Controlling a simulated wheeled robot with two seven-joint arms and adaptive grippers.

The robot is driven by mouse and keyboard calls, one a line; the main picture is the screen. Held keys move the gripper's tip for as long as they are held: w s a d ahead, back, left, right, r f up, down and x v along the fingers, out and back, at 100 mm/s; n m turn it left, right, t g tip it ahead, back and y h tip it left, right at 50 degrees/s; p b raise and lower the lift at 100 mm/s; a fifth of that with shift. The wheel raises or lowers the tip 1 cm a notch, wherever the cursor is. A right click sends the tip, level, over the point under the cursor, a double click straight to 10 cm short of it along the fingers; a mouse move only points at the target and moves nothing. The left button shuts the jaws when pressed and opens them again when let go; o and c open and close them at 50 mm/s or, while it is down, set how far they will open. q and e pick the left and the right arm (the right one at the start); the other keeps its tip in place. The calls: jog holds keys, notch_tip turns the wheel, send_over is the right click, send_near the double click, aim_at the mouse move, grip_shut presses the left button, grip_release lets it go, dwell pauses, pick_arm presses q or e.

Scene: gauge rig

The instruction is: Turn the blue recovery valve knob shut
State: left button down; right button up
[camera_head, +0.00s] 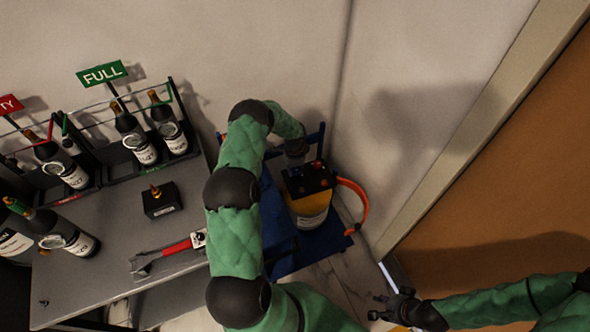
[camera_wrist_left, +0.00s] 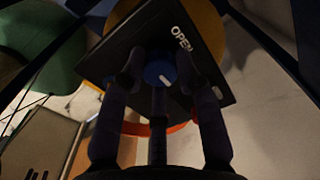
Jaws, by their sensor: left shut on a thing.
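The blue valve knob (camera_wrist_left: 158,73) with a white pointer mark shows in the left wrist view, on a black panel (camera_wrist_left: 125,55) marked OPEN. My left gripper (camera_wrist_left: 160,68) has its fingers on both sides of the knob and is shut on it. In the head view my left gripper (camera_head: 296,160) reaches down onto the black top of a yellow recovery unit (camera_head: 312,207); the fingers partly hide the knob there. The pointer's exact setting is hard to read. My right gripper (camera_head: 388,307) is empty at the lower right, its fingers apart.
The unit stands on a blue base (camera_head: 284,240) with an orange hose (camera_head: 358,200) at its right. A grey table (camera_head: 110,235) at left holds bottles in racks, a black box (camera_head: 161,200) and a red-handled tool (camera_head: 170,250). A brown door (camera_head: 500,200) is at right.

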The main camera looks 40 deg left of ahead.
aim_at(295, 170)
pick_arm(q)
jog(key=c, duration=0.9)
grip_release()
notch_tip(295, 170, up, 12)
